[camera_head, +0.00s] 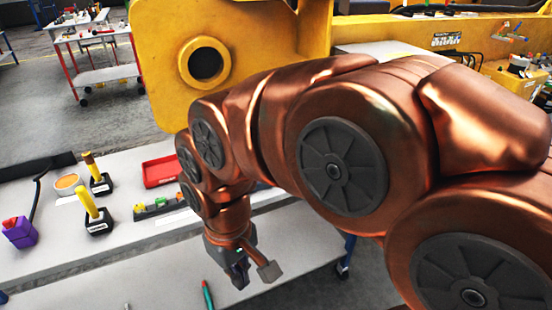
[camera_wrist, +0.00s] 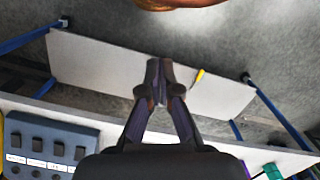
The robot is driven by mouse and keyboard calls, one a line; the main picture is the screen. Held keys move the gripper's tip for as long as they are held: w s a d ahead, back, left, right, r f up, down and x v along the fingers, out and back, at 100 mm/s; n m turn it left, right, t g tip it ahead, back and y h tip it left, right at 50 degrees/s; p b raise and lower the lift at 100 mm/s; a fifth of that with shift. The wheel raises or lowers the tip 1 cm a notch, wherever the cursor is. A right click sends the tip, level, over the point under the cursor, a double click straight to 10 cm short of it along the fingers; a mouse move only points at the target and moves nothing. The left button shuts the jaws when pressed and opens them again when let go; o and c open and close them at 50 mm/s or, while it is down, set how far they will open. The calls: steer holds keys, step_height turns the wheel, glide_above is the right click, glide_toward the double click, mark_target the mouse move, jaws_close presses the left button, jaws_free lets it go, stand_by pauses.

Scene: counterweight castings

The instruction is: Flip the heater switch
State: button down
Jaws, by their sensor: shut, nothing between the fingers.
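A blue-grey switch panel (camera_wrist: 55,137) with a row of dark switches and small white labels lies at the lower left of the wrist view. The labels are too small to read, so I cannot tell which switch is the heater's. I cannot make out this panel in the head view. My gripper (camera_wrist: 160,82) is shut and empty, its fingertips together, to the right of the panel and apart from it. In the head view my gripper (camera_head: 253,270) hangs pointing down past the front of the worktop, and my copper arm hides much of the bench.
On the white bench (camera_head: 125,255) stand two yellow-handled levers (camera_head: 92,212) on black bases, a purple box (camera_head: 20,232) with a red top, a red tray (camera_head: 161,170) and a terminal strip (camera_head: 160,207). A lower shelf (camera_wrist: 100,70) is below my gripper. A yellow machine part (camera_head: 165,60) stands behind.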

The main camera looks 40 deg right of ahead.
steer(key=w+d+r+m+t+b, duration=0.1)
steer(key=w+d+r+t+b, duration=0.1)
steer(key=w+d, duration=0.6)
steer(key=w+d+r+t+b, duration=0.2)
steer(key=w+d, duration=0.3)
steer(key=w, duration=0.4)
steer(key=w+d+r+m+t+h+b, duration=0.1)
steer(key=d, duration=1)
steer(key=w+d+r+m+h+b, duration=0.1)
steer(key=w+d+m+b, duration=0.1)
steer(key=d, duration=0.8)
steer(key=shift+d+t, duration=0.4)
steer(key=p+x, duration=0.3)
steer(key=x, duration=1.1)
steer(key=shift+s+a, duration=0.1)
steer(key=shift+a, duration=0.05)
steer(key=shift+f, duration=0.15)
